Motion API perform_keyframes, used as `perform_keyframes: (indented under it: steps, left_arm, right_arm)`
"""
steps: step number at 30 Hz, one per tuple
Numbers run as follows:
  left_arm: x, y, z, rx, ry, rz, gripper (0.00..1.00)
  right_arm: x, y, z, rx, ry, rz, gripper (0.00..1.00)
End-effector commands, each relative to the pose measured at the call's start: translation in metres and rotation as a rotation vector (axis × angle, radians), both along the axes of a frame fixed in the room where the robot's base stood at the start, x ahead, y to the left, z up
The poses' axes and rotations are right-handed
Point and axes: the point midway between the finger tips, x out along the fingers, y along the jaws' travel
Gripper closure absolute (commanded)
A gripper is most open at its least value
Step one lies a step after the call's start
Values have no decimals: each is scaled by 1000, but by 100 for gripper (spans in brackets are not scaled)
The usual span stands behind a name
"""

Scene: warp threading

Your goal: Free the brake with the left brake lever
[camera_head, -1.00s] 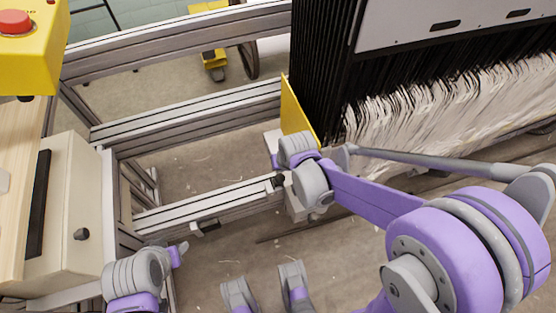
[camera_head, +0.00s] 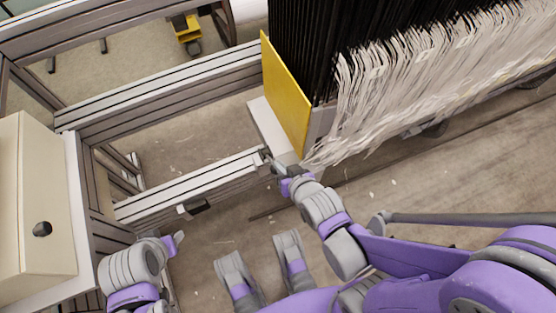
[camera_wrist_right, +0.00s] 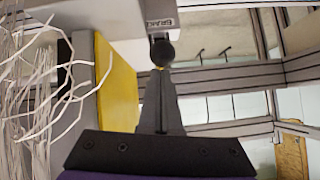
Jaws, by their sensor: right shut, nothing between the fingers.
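The brake lever shows in the right wrist view as a round black knob (camera_wrist_right: 163,52) on a short grey stem, beside a label reading BRAKE (camera_wrist_right: 160,22) on a grey housing. My right gripper (camera_wrist_right: 159,82) is shut and empty, its fingertips pointing at the knob and very close to it; whether they touch, I cannot tell. In the head view my right gripper (camera_head: 270,160) is at the end of the metal rail by the yellow plate, and the knob is hard to make out there. My left gripper (camera_head: 178,238) is low at the left, partly visible, away from the lever.
The yellow plate (camera_head: 286,90) stands beside the lever area. Loose white warp threads (camera_head: 430,80) hang close to my right wrist. Metal rails (camera_head: 190,185) cross the left side, and a beige box (camera_head: 45,200) stands at far left. Open floor lies below.

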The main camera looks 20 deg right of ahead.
Motion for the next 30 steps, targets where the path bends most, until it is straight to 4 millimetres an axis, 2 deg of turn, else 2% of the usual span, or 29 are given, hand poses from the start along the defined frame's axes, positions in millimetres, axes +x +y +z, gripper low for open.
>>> perform_keyframes:
  steps: [20, 26, 30]
  left_arm:
    - [0, 0, -2, 0, 1, 0, 50]
    - [-1, 0, 13, 0, -4, 0, 50]
    - [-3, 0, 34, 0, -12, 0, 50]
  right_arm:
    - [-4, 0, -3, 1, 9, 0, 100]
    - [4, 0, 14, 0, 4, 1, 100]
    - [17, 1, 38, 0, -3, 0, 100]
